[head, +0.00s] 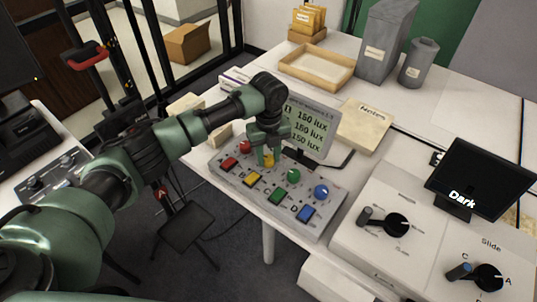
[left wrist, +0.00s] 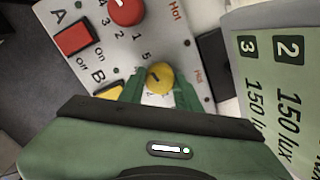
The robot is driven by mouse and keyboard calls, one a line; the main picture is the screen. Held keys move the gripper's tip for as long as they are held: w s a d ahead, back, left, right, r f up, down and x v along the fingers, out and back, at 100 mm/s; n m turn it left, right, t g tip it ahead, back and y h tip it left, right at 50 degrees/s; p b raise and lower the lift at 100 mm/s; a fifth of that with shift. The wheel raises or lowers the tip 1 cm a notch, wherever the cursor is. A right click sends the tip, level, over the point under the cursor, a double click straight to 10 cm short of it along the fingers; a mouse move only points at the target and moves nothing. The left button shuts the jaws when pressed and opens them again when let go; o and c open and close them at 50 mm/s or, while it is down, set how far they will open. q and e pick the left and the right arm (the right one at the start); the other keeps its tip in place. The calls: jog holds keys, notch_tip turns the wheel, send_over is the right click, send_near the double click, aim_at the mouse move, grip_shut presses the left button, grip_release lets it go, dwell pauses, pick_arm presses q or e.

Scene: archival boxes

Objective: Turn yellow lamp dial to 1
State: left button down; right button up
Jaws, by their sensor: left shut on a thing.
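The yellow lamp dial (head: 268,161) is on the grey control panel (head: 222,175), second in a row of red, yellow, green and blue dials. My left gripper (head: 267,152) reaches down over it from above. In the left wrist view the yellow dial (left wrist: 159,77) sits between the two green fingers of my left gripper (left wrist: 158,88), which are shut on it. A small dark mark shows on the dial's top. Printed numbers ring the dial, partly hidden by the fingers; I cannot tell its exact setting. My right gripper is not in view.
The red dial (head: 246,147), green dial (head: 293,176) and blue dial (head: 321,191) stand close by. Coloured switches, including the yellow switch (head: 253,179), line the front. A display (head: 311,128) reading 150 lux stands behind. A dark "Dark" screen (head: 480,180) is at right.

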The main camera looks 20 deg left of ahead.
pick_arm(q)
jog(key=n+p, duration=0.4)
jog(key=p, duration=0.1)
jog(key=shift+r, duration=0.3)
jog(key=shift+n+p, duration=0.7)
jog(key=shift+n, duration=0.2)
jog(key=n+p, duration=0.2)
jog(key=n, duration=0.1)
jog(key=shift+n+p, duration=0.4)
jog(key=n+p, duration=0.2)
jog(key=n, duration=0.2)
jog(key=shift+p, duration=0.35)
jog(key=n+p, duration=0.2)
jog(key=n, duration=0.3)
jog(key=shift+f, duration=0.1)
jog(key=n+p, duration=0.2)
jog(key=n, duration=0.2)
jog(key=shift+n, duration=0.3)
jog(key=n+p, duration=0.1)
jog(key=n, duration=0.3)
jog(key=shift+f+n+p, duration=0.1)
jog(key=shift+n+p, duration=0.4)
jog(key=shift+n, duration=1.6)
jog(key=shift+w, duration=0.1)
